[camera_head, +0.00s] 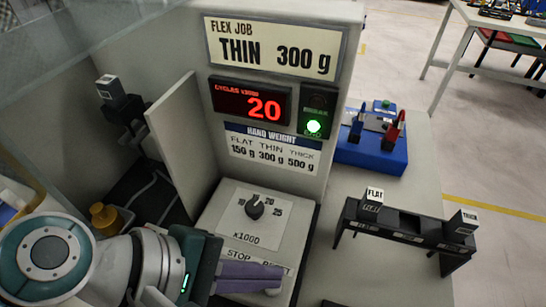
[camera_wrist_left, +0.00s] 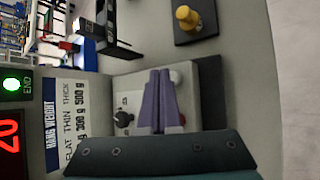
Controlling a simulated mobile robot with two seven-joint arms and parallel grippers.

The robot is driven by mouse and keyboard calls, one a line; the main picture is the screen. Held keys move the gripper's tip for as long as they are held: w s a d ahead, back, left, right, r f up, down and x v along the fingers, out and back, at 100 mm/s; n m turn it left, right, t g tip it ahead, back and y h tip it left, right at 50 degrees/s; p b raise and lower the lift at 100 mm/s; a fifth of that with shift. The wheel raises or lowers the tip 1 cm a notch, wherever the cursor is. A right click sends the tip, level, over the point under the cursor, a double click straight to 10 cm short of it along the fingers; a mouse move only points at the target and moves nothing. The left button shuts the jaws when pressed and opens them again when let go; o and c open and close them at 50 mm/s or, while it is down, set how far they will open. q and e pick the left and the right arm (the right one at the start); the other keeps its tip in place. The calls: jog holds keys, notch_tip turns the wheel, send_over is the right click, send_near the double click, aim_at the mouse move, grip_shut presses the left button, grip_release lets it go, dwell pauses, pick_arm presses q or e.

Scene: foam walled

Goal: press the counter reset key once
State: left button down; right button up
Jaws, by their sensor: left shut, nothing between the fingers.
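The machine's control panel (camera_head: 235,215) has a dial (camera_head: 255,208) and a partly covered label strip reading STOP and RESET. A whitish round key (camera_head: 273,292) shows at the fingertips on the RESET side; it also shows beside the tips in the wrist view (camera_wrist_left: 175,76). A red key (camera_wrist_left: 182,119) peeks out beside the fingers. My left gripper (camera_head: 280,275) is shut and empty, its purple fingers lying over the key row. I cannot tell whether the tips touch the whitish key. The counter display (camera_head: 250,101) reads 20. My right gripper is out of view.
A green END lamp (camera_head: 314,126) is lit beside the counter. An upright panel (camera_head: 183,140) stands left of the controls. At right are a blue fixture (camera_head: 372,150) and a black rack (camera_head: 405,230) with FLAT and THICK weights. A yellow knob (camera_wrist_left: 187,18) stands nearby.

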pick_arm(q)
jog(key=shift+f+b, duration=0.3)
jog(key=shift+f, duration=0.45)
dwell(0.6)
jog(key=shift+r, duration=0.1)
jog(key=shift+r+p, duration=0.9)
jog(key=shift+p, duration=0.3)
notch_tip(320, 180, up, 5)
jog(key=p, duration=0.5)
jog(key=shift+p, duration=0.3)
